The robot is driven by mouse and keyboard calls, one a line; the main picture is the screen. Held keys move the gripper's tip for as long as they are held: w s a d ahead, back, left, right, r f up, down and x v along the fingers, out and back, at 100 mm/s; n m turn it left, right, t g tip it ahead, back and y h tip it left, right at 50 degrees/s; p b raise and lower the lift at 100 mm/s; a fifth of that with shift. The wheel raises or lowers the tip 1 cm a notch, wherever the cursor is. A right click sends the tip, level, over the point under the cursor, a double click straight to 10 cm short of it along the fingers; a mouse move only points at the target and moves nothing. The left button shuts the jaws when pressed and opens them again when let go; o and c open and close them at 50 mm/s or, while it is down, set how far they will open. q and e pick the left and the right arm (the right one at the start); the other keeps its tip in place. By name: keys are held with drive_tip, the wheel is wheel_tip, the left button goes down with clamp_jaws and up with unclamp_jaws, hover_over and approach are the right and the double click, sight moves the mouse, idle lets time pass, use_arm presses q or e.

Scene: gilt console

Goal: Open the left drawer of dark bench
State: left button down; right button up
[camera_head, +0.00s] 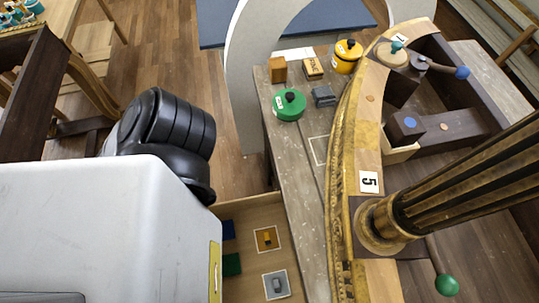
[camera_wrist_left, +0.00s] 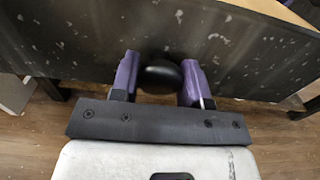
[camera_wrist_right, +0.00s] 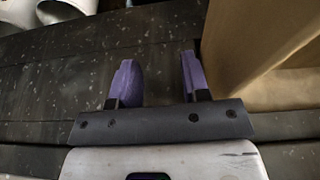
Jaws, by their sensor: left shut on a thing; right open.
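The dark bench (camera_head: 300,165) has a worn grey speckled top in the head view. A drawer (camera_head: 236,210) with a pale wood inside stands out from its left side, its near part hidden by my white arm. In the left wrist view, my left gripper (camera_wrist_left: 160,72) has its purple fingers on either side of a round black knob (camera_wrist_left: 159,78) and is shut on it. The knob is on a dark speckled front panel (camera_wrist_left: 80,45). My right gripper (camera_wrist_right: 155,75) is open and empty over dark speckled boards. Neither gripper shows in the head view.
The drawer holds cards with a yellow block (camera_head: 267,239) and a grey block (camera_head: 277,284). A green pot (camera_head: 289,105), a yellow pot (camera_head: 347,56) and small blocks stand on the bench. A gilt curved console (camera_head: 340,200) with a fluted column (camera_head: 465,180) rises at right.

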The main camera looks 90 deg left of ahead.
use_arm(q)
drive_tip(key=c, duration=0.6)
unclamp_jaws()
drive_tip(key=shift+s+d+b, duration=0.2)
drive_tip(key=shift+s+d, duration=0.1)
drive_tip(key=shift+s, duration=2)
drive_tip(key=shift+s+d+b, duration=0.2)
drive_tip(key=shift+s+d, duration=0.15)
drive_tip(key=shift+s, duration=1.9)
drive_tip(key=shift+s+d+b, duration=0.2)
drive_tip(key=shift+s+d, duration=0.1)
drive_tip(key=shift+s, duration=2)
